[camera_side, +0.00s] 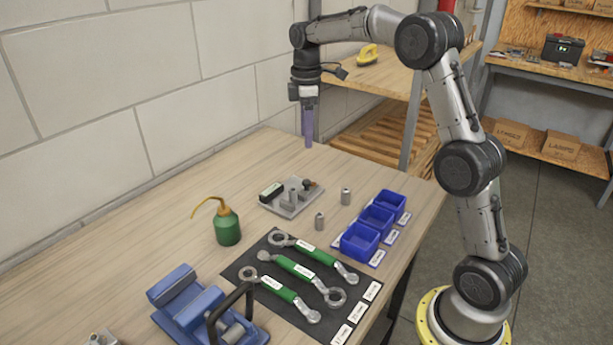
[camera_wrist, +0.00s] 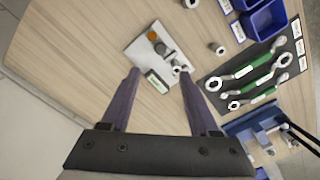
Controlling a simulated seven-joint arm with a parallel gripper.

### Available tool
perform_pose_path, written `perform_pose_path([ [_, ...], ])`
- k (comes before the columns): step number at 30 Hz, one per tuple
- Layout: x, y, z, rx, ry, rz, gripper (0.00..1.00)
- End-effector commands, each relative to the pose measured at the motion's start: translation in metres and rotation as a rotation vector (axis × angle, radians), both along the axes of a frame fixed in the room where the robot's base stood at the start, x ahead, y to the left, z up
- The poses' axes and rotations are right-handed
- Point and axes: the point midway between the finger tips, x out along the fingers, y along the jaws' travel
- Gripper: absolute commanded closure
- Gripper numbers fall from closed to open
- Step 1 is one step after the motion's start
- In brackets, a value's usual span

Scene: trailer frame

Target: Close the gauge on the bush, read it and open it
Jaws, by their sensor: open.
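The gauge (camera_side: 272,191) is a dark block with a pale display, on a light grey plate (camera_side: 289,211) that also carries grey metal posts and a knob. In the wrist view the gauge (camera_wrist: 157,82) lies between and just beyond my fingertips, with a small round metal piece (camera_wrist: 177,68) beside it; I cannot tell whether its jaws touch that piece. Two loose grey metal bushes stand upright right of the plate, one farther back (camera_side: 346,196) and one nearer (camera_side: 319,221). My gripper (camera_side: 308,144) is open, empty and pointing down, well above the bench behind the plate.
Three blue bins (camera_side: 360,243) stand at the bench's right edge. Green-handled wrenches (camera_side: 298,268) lie on a black mat (camera_side: 236,270). A green oil can (camera_side: 227,228) and a blue vise (camera_side: 190,305) stand at left. Bare wood surrounds the plate's left side; a wall runs behind.

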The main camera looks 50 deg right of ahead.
Motion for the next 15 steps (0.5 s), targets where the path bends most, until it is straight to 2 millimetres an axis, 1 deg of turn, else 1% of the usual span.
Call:
perform_pose_path([
  [5, -0.002, 0.001, -0.028, 0.001, 0.006, 0.000, 0.38],
  [15, -0.002, 0.001, -0.094, 0.001, 0.004, 0.000, 0.38],
])
